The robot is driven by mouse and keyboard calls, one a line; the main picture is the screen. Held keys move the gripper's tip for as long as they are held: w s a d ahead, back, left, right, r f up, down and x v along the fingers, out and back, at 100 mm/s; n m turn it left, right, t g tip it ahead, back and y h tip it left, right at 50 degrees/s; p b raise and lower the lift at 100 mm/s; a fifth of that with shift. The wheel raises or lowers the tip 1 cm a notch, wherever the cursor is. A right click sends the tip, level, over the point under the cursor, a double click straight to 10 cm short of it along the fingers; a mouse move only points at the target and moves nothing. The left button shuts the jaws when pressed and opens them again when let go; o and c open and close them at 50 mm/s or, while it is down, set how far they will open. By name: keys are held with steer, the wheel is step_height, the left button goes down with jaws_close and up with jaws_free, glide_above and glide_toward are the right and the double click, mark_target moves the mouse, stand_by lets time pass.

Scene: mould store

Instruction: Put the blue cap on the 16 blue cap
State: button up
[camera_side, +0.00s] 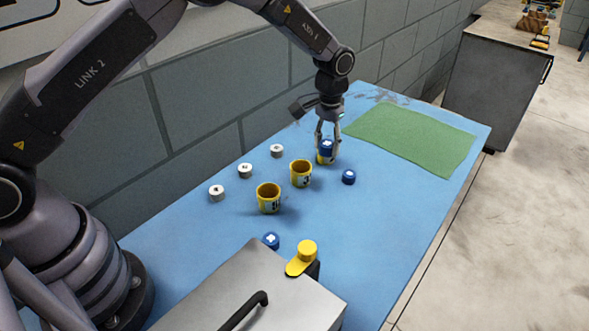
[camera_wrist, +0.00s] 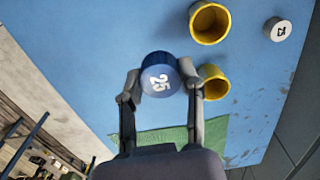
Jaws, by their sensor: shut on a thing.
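In the side view the held cap overlaps the farthest yellow cup (camera_side: 326,159). In the wrist view an open yellow cup (camera_wrist: 213,83) shows just right of the cap, partly behind my finger. A middle yellow cup (camera_side: 301,174) and a nearest yellow cup (camera_side: 268,199) stand open; their dark markings are too small to read surely. Two other blue caps lie on the table, one right (camera_side: 348,177) and one nearer (camera_side: 270,240).
Three white caps (camera_side: 245,170) lie in a row along the wall side of the blue table (camera_side: 215,245). A green mat (camera_side: 415,138) covers the far end. A grey metal box (camera_side: 255,292) with a yellow-topped part (camera_side: 304,256) stands in front. The table's right side is mostly clear.

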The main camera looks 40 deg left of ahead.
glide_above(350, 174)
step_height(350, 174, down, 7)
steer(key=shift+s+a+f, duration=0.1)
steer(key=shift+f, duration=1.75)
steer(key=shift+f, duration=0.15)
steer(key=o, duration=0.8)
